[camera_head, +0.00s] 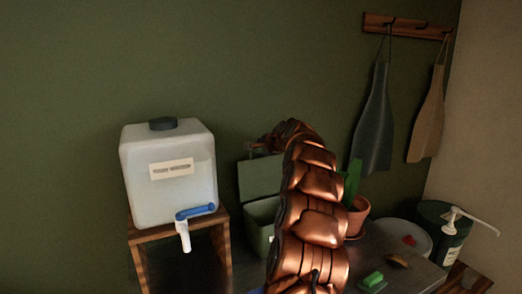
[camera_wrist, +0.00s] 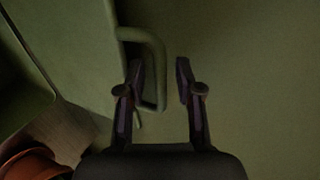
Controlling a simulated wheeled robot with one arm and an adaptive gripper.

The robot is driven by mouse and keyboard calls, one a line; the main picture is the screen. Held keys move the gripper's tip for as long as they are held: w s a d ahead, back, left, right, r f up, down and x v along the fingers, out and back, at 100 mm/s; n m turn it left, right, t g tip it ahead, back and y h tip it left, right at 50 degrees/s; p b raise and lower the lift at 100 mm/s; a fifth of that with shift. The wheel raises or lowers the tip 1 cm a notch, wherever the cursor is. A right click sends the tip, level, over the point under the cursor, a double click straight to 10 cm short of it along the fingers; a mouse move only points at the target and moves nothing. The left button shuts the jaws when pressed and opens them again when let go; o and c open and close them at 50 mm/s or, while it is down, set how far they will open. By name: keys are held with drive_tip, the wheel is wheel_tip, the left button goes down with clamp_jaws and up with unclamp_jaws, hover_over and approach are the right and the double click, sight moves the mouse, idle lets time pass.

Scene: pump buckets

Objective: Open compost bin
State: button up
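The compost bin (camera_head: 260,215) is a green box on the counter, partly hidden behind my arm. Its lid (camera_head: 260,177) stands raised at the back, near the wall, and the bin's opening shows below it. In the wrist view the green lid (camera_wrist: 70,45) fills the upper left, with a loop handle (camera_wrist: 158,60) on its edge. My gripper (camera_wrist: 160,75) is open, its fingers apart on either side of the handle's bar. The left finger is within the loop and the right finger is outside it. Contact with the bar cannot be told.
A white water container (camera_head: 168,170) with a blue-handled tap stands on a wooden stand (camera_head: 222,240) at left. Right of my arm are a potted plant (camera_head: 357,215), a green block (camera_head: 373,280), a brush (camera_head: 398,261) and buckets (camera_head: 403,233). Aprons (camera_head: 376,125) hang on the wall.

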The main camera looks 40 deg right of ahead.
drive_tip(key=shift+s, duration=0.1)
drive_tip(key=v, duration=1.1)
drive_tip(key=shift+s+r, duration=0.25)
drive_tip(key=shift+s, duration=0.05)
drive_tip(key=shift+a, duration=0.1)
idle(0.3)
